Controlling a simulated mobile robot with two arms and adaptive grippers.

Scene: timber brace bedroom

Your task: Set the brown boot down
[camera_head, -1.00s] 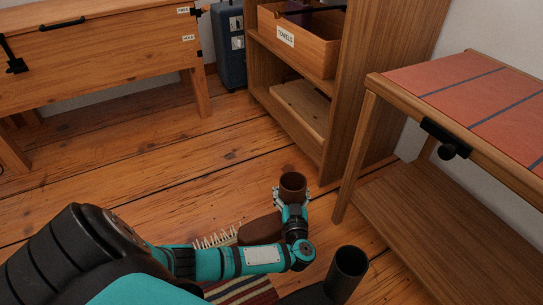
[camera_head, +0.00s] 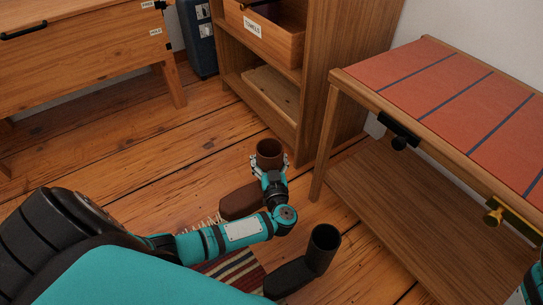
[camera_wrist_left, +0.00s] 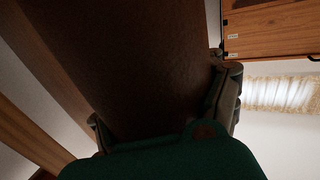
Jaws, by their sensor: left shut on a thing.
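The brown boot (camera_head: 240,201) has an upright shaft with an open top and a foot pointing left. My left gripper (camera_head: 269,164) is shut on its shaft, just below the top. In the left wrist view the boot's shaft (camera_wrist_left: 140,60) fills the middle, between the two fingers (camera_wrist_left: 165,125). The boot is at or close to the plank floor (camera_head: 130,165); my forearm hides part of it, so I cannot tell whether the sole touches. My right gripper is not clearly in view; only a bit of teal arm shows at the lower right edge.
A dark boot (camera_head: 323,246) stands nearer, by a striped rug (camera_head: 232,270). A pale spiky rack (camera_head: 207,222) is beside the brown boot's foot. A bench with a red top (camera_head: 440,85) stands right, an open shelf (camera_head: 310,75) behind, a blue suitcase (camera_head: 198,40) at the back.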

